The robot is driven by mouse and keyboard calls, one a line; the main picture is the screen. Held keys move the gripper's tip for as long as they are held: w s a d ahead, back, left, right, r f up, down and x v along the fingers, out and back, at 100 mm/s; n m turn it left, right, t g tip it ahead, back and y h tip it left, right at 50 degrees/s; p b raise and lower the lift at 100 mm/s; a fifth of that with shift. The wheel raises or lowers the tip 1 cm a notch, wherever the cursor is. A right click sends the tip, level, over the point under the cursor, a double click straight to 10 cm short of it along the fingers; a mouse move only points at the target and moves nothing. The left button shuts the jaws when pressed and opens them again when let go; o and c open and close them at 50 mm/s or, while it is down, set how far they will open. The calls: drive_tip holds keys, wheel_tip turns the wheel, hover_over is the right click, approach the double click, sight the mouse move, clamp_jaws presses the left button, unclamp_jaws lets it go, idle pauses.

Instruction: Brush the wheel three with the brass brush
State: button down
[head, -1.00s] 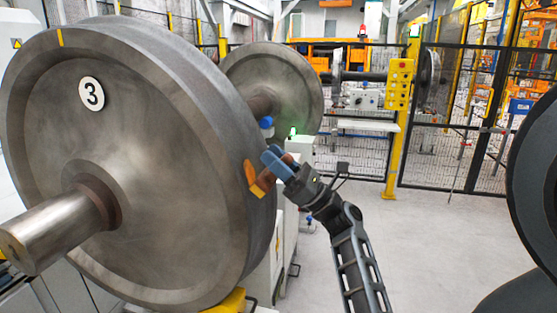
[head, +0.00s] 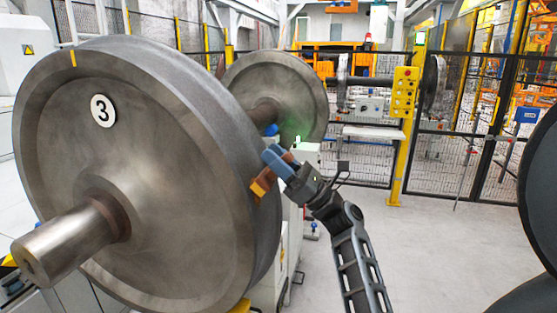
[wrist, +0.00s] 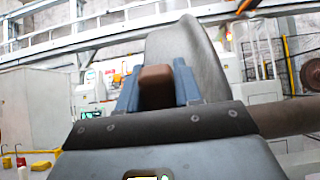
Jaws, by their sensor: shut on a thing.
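Wheel three (head: 160,150) is a large grey steel wheel on the left of the head view, with a round white "3" plate on its face. My gripper (head: 277,163) has blue fingers shut on the brass brush (head: 262,185), at the right side of the wheel's rim. The brush's brown body and yellowish end show against the rim; I cannot tell exactly whether they touch. In the wrist view the brown brush end (wrist: 155,88) sits between the blue fingers, with a grey wheel (wrist: 188,55) behind it.
A second wheel (head: 285,90) stands behind on the same axle. A yellow control post (head: 403,120) and mesh fence stand at the back. A dark round edge (head: 540,200) is at the far right. The floor (head: 430,240) between is clear.

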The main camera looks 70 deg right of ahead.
drive_tip(key=shift+w+r, duration=0.25)
drive_tip(key=shift+r, duration=0.45)
drive_tip(key=shift+w+r, duration=0.25)
drive_tip(key=shift+r, duration=0.4)
drive_tip(key=shift+s+f+b, duration=0.15)
drive_tip(key=shift+f+b, duration=0.5)
drive_tip(key=shift+f, duration=0.3)
drive_tip(key=shift+s+f+b, duration=0.1)
drive_tip(key=shift+f+b, duration=0.5)
drive_tip(key=shift+f, duration=0.35)
drive_tip(key=f+b, duration=0.1)
drive_tip(key=f, duration=0.1)
drive_tip(key=s+f+b, duration=0.1)
drive_tip(key=f, duration=0.1)
drive_tip(key=shift+a, duration=0.1)
drive_tip(key=shift+r, duration=0.2)
drive_tip(key=shift+w+r+p, duration=0.2)
drive_tip(key=shift+r+p, duration=0.55)
drive_tip(key=shift+r, duration=0.2)
drive_tip(key=shift+w+r+p, duration=0.25)
drive_tip(key=shift+r+p, duration=0.55)
drive_tip(key=shift+r, duration=0.1)
drive_tip(key=shift+w+r+p, duration=0.2)
drive_tip(key=shift+r+p, duration=0.55)
drive_tip(key=shift+r, duration=0.2)
drive_tip(key=shift+w+a+r, duration=0.1)
drive_tip(key=shift+w+r, duration=0.15)
drive_tip(key=shift+r, duration=0.5)
drive_tip(key=shift+w, duration=0.15)
